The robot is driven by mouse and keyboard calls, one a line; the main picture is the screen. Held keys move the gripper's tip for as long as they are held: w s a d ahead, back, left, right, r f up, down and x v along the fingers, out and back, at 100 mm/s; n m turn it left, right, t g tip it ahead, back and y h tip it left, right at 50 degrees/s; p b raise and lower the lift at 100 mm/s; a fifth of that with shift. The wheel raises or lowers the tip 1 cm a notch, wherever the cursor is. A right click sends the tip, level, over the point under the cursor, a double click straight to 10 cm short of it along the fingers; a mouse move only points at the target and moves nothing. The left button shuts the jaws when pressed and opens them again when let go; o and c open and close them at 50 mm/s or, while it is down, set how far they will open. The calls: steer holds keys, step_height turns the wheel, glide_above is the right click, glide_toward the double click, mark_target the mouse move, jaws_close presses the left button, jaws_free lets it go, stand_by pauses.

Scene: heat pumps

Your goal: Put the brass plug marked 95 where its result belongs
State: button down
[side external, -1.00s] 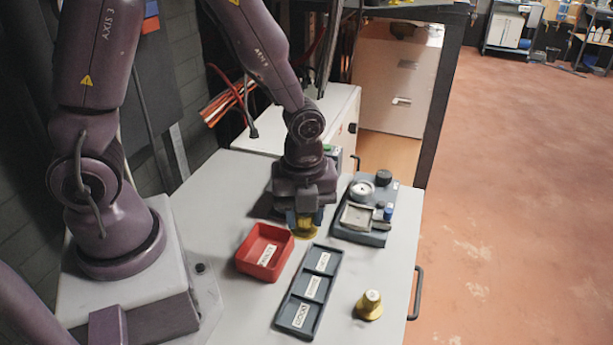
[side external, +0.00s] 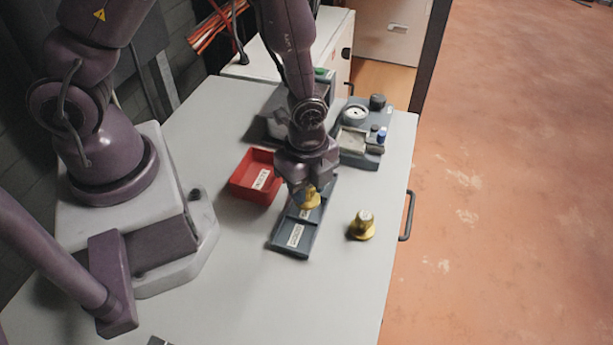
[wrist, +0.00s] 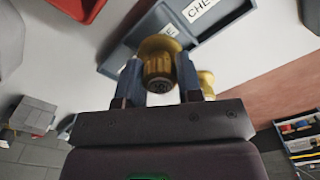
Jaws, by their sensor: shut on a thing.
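My gripper (side external: 308,185) is shut on a brass plug (side external: 311,200) and holds it over the far-to-middle part of the dark three-compartment tray (side external: 283,240). In the wrist view the held plug (wrist: 158,62) sits between the two fingers (wrist: 157,85); a small marking on its end cannot be read for certain. The tray (wrist: 205,40) lies behind it, with a label starting "CHE" and another partly hidden. A second brass plug (side external: 362,225) stands on the bench right of the tray; its number is too small to read.
A red labelled bin (side external: 256,177) stands left of the tray. A grey device with a round dial and a blue knob (side external: 362,135) stands behind to the right. The bench front (side external: 260,300) is mostly clear.

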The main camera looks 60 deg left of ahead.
steer(key=shift+f, duration=1.25)
stand_by(0.3)
steer(key=c, duration=0.7)
jaws_free()
steer(key=shift+r, duration=0.1)
step_height(320, 180, up, 13)
steer(key=shift+f, duration=0.15)
